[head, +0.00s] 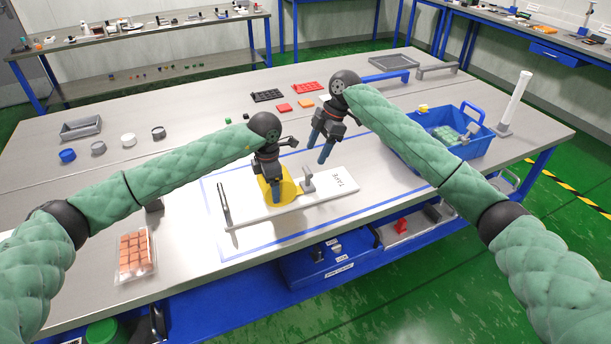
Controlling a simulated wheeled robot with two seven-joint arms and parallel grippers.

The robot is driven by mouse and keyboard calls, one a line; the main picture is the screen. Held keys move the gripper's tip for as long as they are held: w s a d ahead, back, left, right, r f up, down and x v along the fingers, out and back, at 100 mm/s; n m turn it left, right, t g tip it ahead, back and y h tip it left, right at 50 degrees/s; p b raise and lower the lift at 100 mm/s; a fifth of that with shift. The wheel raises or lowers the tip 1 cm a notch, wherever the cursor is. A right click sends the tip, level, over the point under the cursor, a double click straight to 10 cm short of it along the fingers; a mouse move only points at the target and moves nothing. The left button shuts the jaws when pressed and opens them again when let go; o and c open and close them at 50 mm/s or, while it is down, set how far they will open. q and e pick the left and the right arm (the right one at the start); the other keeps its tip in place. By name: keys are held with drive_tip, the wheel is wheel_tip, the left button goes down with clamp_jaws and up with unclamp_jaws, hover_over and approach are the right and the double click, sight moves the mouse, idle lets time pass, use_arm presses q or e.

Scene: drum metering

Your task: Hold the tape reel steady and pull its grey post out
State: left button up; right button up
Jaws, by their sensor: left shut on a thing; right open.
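A yellow tape reel (290,189) stands on a white board (250,216) marked "TAPE". My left gripper (276,194) reaches down over the reel and is shut on it; its fingers hide part of the reel. A short grey post-like piece (308,184) with a wider top stands on the board just right of the reel. I cannot tell whether it touches the reel. My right gripper (321,150) is open and empty, above and behind this grey piece, apart from it.
A dark upright bar (223,204) stands at the board's left end. A blue crate (471,146) and a white pole (515,102) are at the right. A clear tray of orange blocks (135,254) lies at front left. The table between tray and board is clear.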

sight(308, 169)
drive_tip(key=x, duration=1)
drive_tip(key=shift+a, duration=0.1)
clamp_jaws()
drive_tip(key=w+d, duration=0.1)
drive_tip(key=d, duration=0.3)
drive_tip(key=w+d, duration=0.1)
drive_tip(key=d, duration=0.2)
drive_tip(key=shift+w, duration=0.4)
unclamp_jaws()
drive_tip(key=v, duration=1.2)
